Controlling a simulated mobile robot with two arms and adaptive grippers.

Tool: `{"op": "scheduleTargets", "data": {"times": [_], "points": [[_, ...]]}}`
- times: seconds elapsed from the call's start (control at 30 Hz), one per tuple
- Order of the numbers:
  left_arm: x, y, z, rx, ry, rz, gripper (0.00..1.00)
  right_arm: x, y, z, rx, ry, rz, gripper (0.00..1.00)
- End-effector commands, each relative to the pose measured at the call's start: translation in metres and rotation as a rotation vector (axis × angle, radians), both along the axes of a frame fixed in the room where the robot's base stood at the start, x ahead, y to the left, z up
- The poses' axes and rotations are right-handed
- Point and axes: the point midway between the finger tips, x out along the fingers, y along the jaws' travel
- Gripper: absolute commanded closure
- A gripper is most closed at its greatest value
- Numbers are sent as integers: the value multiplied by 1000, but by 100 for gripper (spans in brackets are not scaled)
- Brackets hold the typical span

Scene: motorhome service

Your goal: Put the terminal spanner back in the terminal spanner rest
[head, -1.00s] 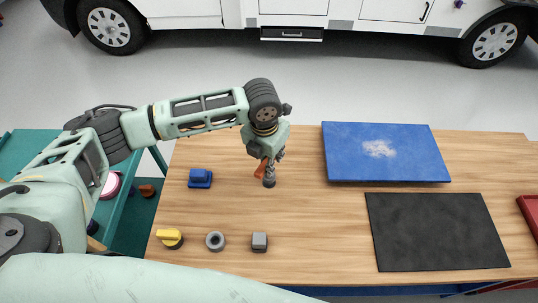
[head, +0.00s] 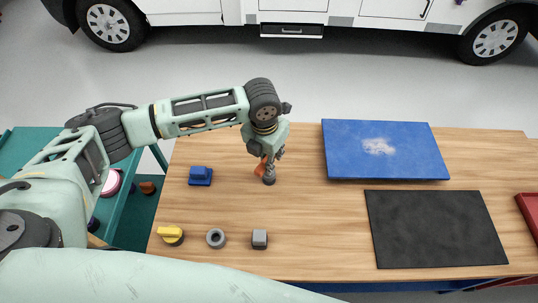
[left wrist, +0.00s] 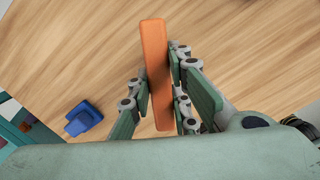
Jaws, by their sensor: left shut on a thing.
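My left gripper (head: 267,172) is shut on an orange bar-shaped thing, which I take to be the terminal spanner (head: 261,167). It is over the left-middle part of the wooden table. In the left wrist view the orange spanner (left wrist: 154,62) lies between the fingers of the left gripper (left wrist: 158,98), its long side across the wood grain. A small dark round part shows at the gripper's lower end in the head view; I cannot tell whether it is a finger or a separate thing. I cannot make out which thing is the spanner rest. My right gripper is out of view.
A blue mat (head: 385,150) and a black mat (head: 435,228) lie at right. Bare wood surrounds the gripper.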

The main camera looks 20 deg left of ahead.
Motion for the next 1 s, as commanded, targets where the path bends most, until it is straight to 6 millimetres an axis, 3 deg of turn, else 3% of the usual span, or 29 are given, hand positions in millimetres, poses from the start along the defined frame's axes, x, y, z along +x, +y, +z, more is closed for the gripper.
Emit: {"op": "scheduleTargets", "data": {"times": [1.0], "points": [[0,0,0,-1,-1,0,100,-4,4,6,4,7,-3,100]]}}
